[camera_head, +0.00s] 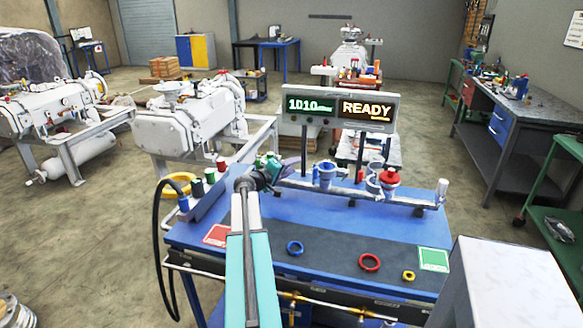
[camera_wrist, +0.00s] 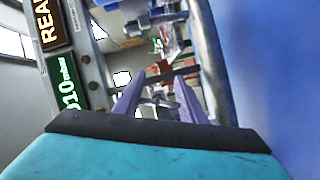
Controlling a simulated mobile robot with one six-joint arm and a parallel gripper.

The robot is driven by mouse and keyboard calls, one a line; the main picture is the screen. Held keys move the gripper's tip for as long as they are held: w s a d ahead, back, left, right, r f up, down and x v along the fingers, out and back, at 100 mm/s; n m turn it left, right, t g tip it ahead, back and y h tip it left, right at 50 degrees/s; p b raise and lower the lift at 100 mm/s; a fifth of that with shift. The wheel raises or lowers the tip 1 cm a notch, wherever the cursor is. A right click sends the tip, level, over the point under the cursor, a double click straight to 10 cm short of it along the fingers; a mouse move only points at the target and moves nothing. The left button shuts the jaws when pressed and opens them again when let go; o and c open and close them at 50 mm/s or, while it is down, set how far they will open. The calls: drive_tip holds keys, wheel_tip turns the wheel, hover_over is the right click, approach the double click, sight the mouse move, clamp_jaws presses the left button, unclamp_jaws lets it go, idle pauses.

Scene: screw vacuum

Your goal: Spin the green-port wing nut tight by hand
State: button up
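In the head view a green part (camera_head: 262,161) shows at the left end of the pipe manifold, partly hidden by my wrist. No wing nut can be made out there. My gripper (camera_head: 290,165) is at that left end, its fingers mostly hidden. In the wrist view my gripper (camera_wrist: 157,84) has two purple fingers standing apart, with a gap between them. A dark bar (camera_wrist: 173,75) crosses the view near the fingertips; I cannot tell whether it touches them. Pale metal parts show in and beyond the gap. The blue port (camera_head: 326,174) and red port (camera_head: 389,180) stand farther right.
A display (camera_head: 338,106) reading 1010 and READY stands behind the manifold. Blue (camera_head: 295,241), red (camera_head: 369,255) and yellow (camera_head: 409,271) rings lie on the blue bench (camera_head: 205,262). A white box (camera_head: 510,285) stands at lower right.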

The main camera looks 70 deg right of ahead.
drive_tip(key=shift+f+b, duration=0.15)
drive_tip(key=shift+b, duration=0.4)
drive_tip(key=shift+c, duration=0.3)
drive_tip(key=shift+m+t+b, duration=0.4)
drive_tip(key=shift+m+b, duration=0.1)
drive_tip(key=shift+b, duration=0.1)
drive_tip(key=o, duration=1.1)
drive_tip(key=shift+c, duration=0.2)
drive_tip(key=shift+w+a, duration=0.1)
drive_tip(key=b+v, duration=0.2)
drive_tip(key=v, duration=1.1)
drive_tip(key=shift+a+r, duration=0.25)
drive_tip(key=shift+w, duration=0.1)
